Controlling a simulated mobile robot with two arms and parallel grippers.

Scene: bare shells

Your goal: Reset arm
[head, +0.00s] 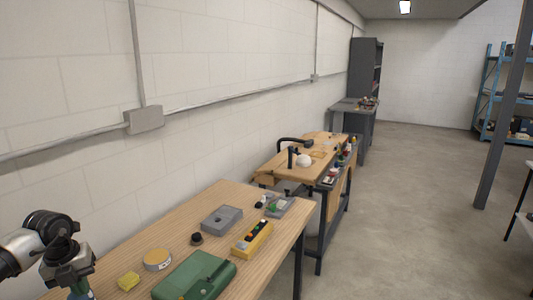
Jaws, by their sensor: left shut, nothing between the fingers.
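My left arm comes in at the lower left of the head view, bent at a dark joint. My left gripper (79,291) points down at the bottom edge of the picture, over or beside the near left end of the wooden workbench (215,205). It is shut and I see nothing held in it. The bottom of the picture cuts off part of it. My right gripper is not in view.
A grey box (222,219) and a yellow tray (253,239) lie beyond. A white wall (70,95) runs along the left.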

